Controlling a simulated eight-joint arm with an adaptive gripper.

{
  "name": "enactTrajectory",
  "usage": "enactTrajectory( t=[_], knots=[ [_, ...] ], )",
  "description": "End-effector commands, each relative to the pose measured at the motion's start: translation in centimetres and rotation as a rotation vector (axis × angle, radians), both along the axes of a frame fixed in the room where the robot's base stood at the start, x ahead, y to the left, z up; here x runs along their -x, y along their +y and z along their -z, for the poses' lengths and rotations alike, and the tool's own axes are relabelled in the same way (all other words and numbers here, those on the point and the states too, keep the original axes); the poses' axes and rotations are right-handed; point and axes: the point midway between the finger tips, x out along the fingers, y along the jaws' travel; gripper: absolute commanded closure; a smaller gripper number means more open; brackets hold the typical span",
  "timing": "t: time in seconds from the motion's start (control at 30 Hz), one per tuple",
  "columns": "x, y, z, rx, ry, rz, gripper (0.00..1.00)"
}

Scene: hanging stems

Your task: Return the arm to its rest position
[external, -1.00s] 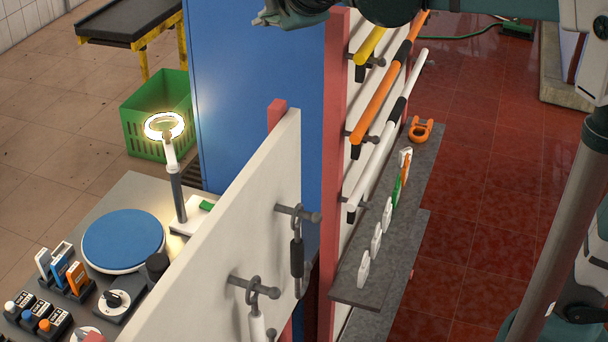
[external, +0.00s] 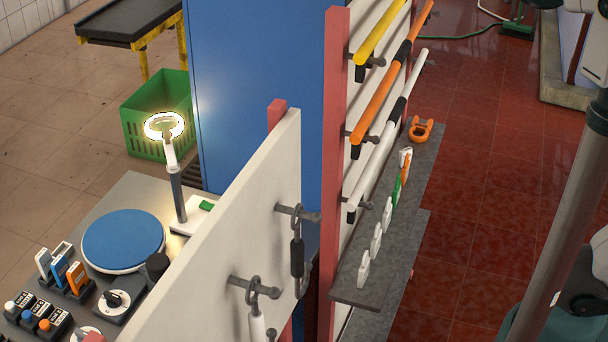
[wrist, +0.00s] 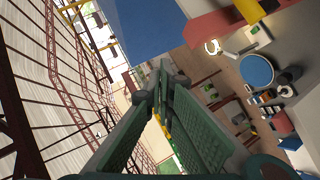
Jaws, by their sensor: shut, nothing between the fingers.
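My gripper (wrist: 163,78) shows in the wrist view with its two green and dark fingers together at the tips. Nothing is between them. It is out of the external view, where only parts of my arm show at the right edge. On the rack in the external view hang a yellow stem (external: 375,38), an orange stem (external: 376,104) and a white stem (external: 382,149), resting on dark pegs. In the wrist view the fingers stand in open air, apart from any object.
A white panel (external: 225,235) with two hanging clips stands in front of the rack. A grey shelf (external: 352,292) holds several tags and an orange shackle (external: 420,130). The left bench bears a blue turntable (external: 123,240) and a lit ring lamp (external: 177,185). Red floor (external: 490,190) lies clear at right.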

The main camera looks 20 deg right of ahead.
Motion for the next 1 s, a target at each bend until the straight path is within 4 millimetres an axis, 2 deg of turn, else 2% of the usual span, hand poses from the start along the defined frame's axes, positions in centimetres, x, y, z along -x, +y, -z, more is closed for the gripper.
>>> enactTrajectory(
  t=[0.13, 0.37, 0.73, 1.0],
  knots=[
    [0.9, -2.5, 1.3, -0.055, 0.019, 0.038, 1.0],
    [0.7, -6.9, 6.4, -0.139, 0.087, 0.14, 1.0],
    [0.0, -13.8, 17.2, -0.277, 0.222, 0.339, 1.0],
    [0.6, -18.4, 25.0, -0.393, 0.315, 0.481, 1.0]
  ],
)
